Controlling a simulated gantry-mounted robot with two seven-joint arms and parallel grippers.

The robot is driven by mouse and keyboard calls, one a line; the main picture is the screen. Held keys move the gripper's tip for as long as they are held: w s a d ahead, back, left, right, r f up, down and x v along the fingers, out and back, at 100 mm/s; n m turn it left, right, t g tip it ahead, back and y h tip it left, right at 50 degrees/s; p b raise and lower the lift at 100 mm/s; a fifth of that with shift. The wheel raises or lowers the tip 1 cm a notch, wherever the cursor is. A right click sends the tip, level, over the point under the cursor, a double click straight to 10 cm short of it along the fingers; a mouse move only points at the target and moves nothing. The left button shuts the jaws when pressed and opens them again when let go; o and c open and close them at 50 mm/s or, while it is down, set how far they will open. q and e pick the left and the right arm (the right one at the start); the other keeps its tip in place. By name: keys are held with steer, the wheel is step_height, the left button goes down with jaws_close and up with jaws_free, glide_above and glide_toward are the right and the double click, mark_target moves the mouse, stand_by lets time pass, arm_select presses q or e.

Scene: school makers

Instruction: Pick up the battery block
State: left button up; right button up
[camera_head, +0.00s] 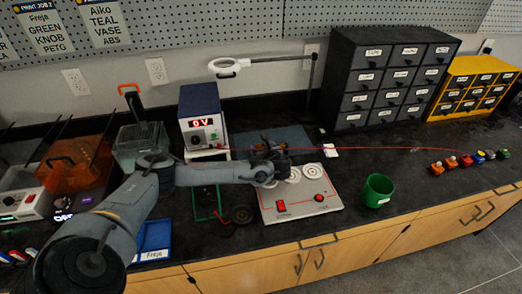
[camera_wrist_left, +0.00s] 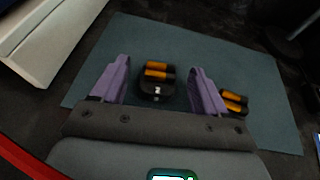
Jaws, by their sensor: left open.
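A black battery block (camera_wrist_left: 157,90) with orange-banded cells lies on the blue-grey mat (camera_wrist_left: 100,90). It sits between the two purple fingers of my left gripper (camera_wrist_left: 158,68) in the left wrist view, with a gap on each side. A second, similar block (camera_wrist_left: 233,103) lies just right of the right finger, partly hidden by it. In the head view my left gripper (camera_head: 272,149) is over the mat (camera_head: 291,137), behind the white board, and it hides most of the blocks. The left gripper is open and empty. My right gripper does not show.
A power supply (camera_head: 203,121) reading 0 V stands left of the mat.

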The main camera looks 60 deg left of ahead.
arm_select(q)
steer(key=shift+c, duration=0.2)
steer(key=c, duration=1.1)
steer(key=shift+r, duration=0.15)
